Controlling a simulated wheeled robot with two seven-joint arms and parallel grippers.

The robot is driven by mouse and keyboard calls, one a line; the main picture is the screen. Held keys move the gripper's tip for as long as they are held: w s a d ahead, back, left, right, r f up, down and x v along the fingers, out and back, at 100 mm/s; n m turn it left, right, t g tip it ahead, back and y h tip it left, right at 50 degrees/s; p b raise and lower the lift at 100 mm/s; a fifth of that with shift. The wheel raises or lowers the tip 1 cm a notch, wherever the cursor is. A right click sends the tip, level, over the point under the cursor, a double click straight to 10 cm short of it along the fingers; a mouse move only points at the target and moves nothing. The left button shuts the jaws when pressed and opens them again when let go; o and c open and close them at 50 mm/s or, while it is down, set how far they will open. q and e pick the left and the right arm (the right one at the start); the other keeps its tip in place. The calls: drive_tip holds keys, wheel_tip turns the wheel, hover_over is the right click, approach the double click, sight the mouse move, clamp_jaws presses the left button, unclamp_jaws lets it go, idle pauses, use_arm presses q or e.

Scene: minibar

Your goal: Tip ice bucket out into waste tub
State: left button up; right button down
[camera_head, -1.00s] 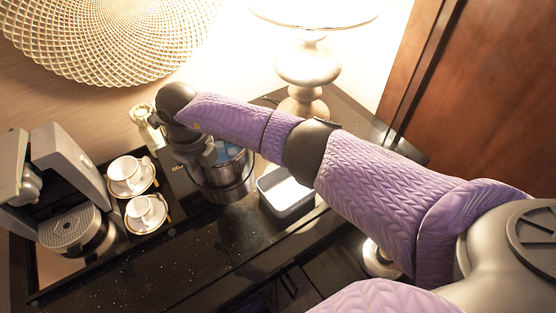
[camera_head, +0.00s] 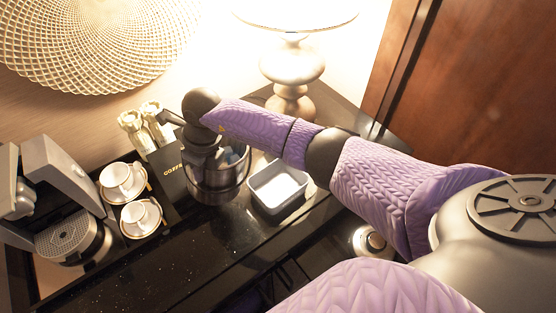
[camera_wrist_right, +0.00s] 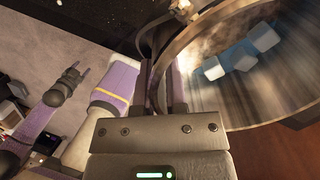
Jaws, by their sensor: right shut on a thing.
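The metal ice bucket (camera_head: 222,190) is at the middle of the black counter in the head view, upright or nearly so. In the right wrist view its wide rim fills the upper right, with several pale and blue ice cubes (camera_wrist_right: 238,58) inside. My right gripper (camera_wrist_right: 173,85) is shut on the bucket at its rim; in the head view my wrist hides most of the grip. The waste tub (camera_head: 287,208), grey, rectangular and pale inside, stands just right of the bucket. My left gripper (camera_wrist_right: 73,75) shows small in the right wrist view, away from the bucket; its jaw state is unclear.
Two cups on saucers (camera_head: 141,217) and a coffee machine (camera_head: 68,235) stand left of the bucket. Gold-topped bottles (camera_head: 133,122) and a dark box (camera_head: 170,173) are close behind and left. A lamp (camera_head: 292,62) stands behind the tub. The front counter is clear.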

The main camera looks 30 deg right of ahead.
sight(240, 170)
drive_tip(key=shift+s+d+f+t+y, duration=0.15)
drive_tip(key=shift+s+d+t+y, duration=0.15)
drive_tip(key=shift+d+y, duration=0.5)
drive_tip(key=shift+s+d+f+y+b, duration=0.2)
drive_tip(key=shift+d+f+y+b, duration=0.35)
drive_tip(key=shift+d+y, duration=0.1)
drive_tip(key=shift+s+d+f+t+y+b, duration=0.2)
drive_tip(key=shift+d+f+t+y+b, duration=0.15)
drive_tip(key=shift+d+b, duration=0.2)
drive_tip(key=shift+d+f, duration=0.1)
drive_tip(key=shift+d, duration=0.05)
drive_tip(key=shift+y, duration=0.3)
drive_tip(key=shift+d, duration=0.1)
drive_tip(key=shift+s+d+y+b, duration=0.2)
drive_tip(key=shift+y+b, duration=0.1)
drive_tip(key=shift+b, duration=0.25)
drive_tip(key=shift+s+d+f+t+y+b, duration=0.15)
drive_tip(key=shift+d+t+y+b, duration=0.3)
drive_tip(key=shift+d+y+b, duration=0.35)
drive_tip(key=shift+s+d+f+t+y+b, duration=0.25)
drive_tip(key=shift+y+b, duration=0.45)
drive_tip(key=shift+b, duration=0.5)
